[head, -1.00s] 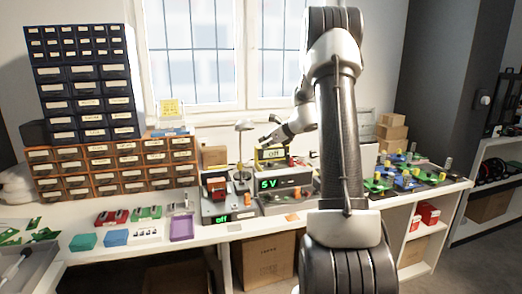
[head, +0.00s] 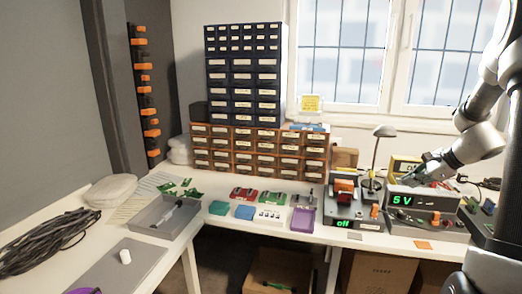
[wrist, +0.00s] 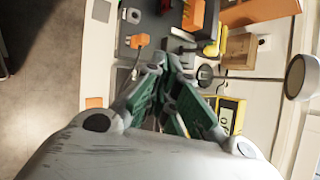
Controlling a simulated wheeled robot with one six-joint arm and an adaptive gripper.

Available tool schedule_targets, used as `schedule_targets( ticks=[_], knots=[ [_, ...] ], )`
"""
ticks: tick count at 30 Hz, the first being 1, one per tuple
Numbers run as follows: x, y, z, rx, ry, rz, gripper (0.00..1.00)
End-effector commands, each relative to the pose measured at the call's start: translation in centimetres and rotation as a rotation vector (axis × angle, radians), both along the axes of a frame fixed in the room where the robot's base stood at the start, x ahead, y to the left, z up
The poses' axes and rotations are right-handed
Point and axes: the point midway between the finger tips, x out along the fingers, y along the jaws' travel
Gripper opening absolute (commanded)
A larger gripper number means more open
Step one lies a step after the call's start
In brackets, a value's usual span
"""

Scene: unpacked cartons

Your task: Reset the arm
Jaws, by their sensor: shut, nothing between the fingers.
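My arm comes in from the right edge of the head view. My gripper (head: 408,179) is at its end, over the workbench, and looks just above or in front of the power supply (head: 425,212) reading "5 V". In the wrist view my gripper (wrist: 166,66) shows its green-sided fingers drawn together at the tips, with nothing between them. A yellow meter (head: 405,165) is partly hidden behind the gripper; it also shows in the wrist view (wrist: 230,112).
A soldering station (head: 343,208) reading "off" and a lamp (head: 384,131) stand close left of the gripper. Drawer cabinets (head: 243,75) rise at the back. A purple tray (head: 303,219) and a grey tray (head: 172,222) lie left. A cable coil (head: 45,243) lies on the left bench.

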Motion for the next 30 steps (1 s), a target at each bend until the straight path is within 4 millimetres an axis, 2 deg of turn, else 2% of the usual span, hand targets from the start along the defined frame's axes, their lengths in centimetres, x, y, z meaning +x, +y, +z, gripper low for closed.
schedule_targets(
  ticks=[1,3,8,9,12,16,18,22,27,30],
  knots=[
    [-2.5,1.5,0.7,-0.075,0.010,0.128,0.00],
    [-6.1,3.6,1.5,-0.185,0.025,0.327,0.00],
    [-14.7,7.7,4.3,-0.428,0.041,0.790,0.00],
    [-17.0,8.5,5.1,-0.489,0.044,0.904,0.00],
    [-22.1,10.1,6.9,-0.638,0.046,1.168,0.00],
    [-27.6,11.4,8.8,-0.819,0.040,1.429,0.00],
    [-29.7,11.9,9.6,-0.910,0.029,1.512,0.00],
    [-31.9,13.0,10.8,-1.041,-0.030,1.581,0.00],
    [-32.3,14.7,12.7,-1.139,-0.141,1.590,0.00],
    [-32.2,15.2,13.1,-1.155,-0.167,1.602,0.00]
  ],
)
